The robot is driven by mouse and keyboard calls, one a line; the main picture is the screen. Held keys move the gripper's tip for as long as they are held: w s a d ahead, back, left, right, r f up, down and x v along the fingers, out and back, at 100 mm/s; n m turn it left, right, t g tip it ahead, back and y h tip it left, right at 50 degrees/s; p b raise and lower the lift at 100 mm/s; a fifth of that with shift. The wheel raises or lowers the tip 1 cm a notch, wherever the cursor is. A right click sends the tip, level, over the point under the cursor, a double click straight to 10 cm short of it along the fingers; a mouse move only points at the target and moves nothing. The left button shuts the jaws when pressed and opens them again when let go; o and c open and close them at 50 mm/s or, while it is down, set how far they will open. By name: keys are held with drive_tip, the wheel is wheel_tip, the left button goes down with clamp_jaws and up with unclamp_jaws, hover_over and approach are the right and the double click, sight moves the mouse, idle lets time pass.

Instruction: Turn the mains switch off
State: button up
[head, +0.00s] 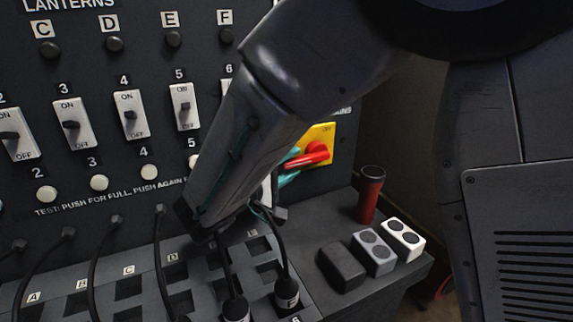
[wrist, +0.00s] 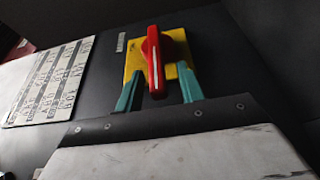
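The mains switch is a red rotary handle (head: 313,154) on a yellow plate (head: 326,132), at the right end of the black panel in the head view. The handle lies roughly level there, with its long end toward the left. In the wrist view the red handle (wrist: 154,62) runs down over the yellow plate (wrist: 133,62). My gripper (head: 290,166) has teal fingers, apart, one on each side of the handle's long end. They also show in the wrist view (wrist: 161,76), with visible gaps to the handle. My arm hides part of the panel left of the switch.
Several white rocker switches (head: 130,115) and round buttons (head: 99,183) fill the panel to the left. Black cables (head: 160,260) rise from the socket shelf below. A red cylinder (head: 370,195) and small blocks (head: 373,252) stand on the ledge at right. A printed sheet (wrist: 48,82) shows in the wrist view.

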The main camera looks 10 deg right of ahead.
drive_tip(key=v, duration=0.8)
drive_tip(key=s+d+r+m+g+y, duration=0.1)
drive_tip(key=s+d+m+g, duration=0.15)
drive_tip(key=d+g, duration=0.45)
drive_tip(key=s+d+r+m+g+y, duration=0.1)
drive_tip(key=s+d+g, duration=0.15)
drive_tip(key=d, duration=0.85)
drive_tip(key=s+d+m+y, duration=0.2)
drive_tip(key=s+y, duration=0.4)
drive_tip(key=s, duration=0.2)
drive_tip(key=s+d+f+m+y, duration=0.1)
drive_tip(key=s+d+m+y, duration=0.1)
drive_tip(key=s+y, duration=0.4)
drive_tip(key=shift+s+d+y, duration=0.3)
drive_tip(key=shift+s+d, duration=0.15)
drive_tip(key=shift+s, duration=1)
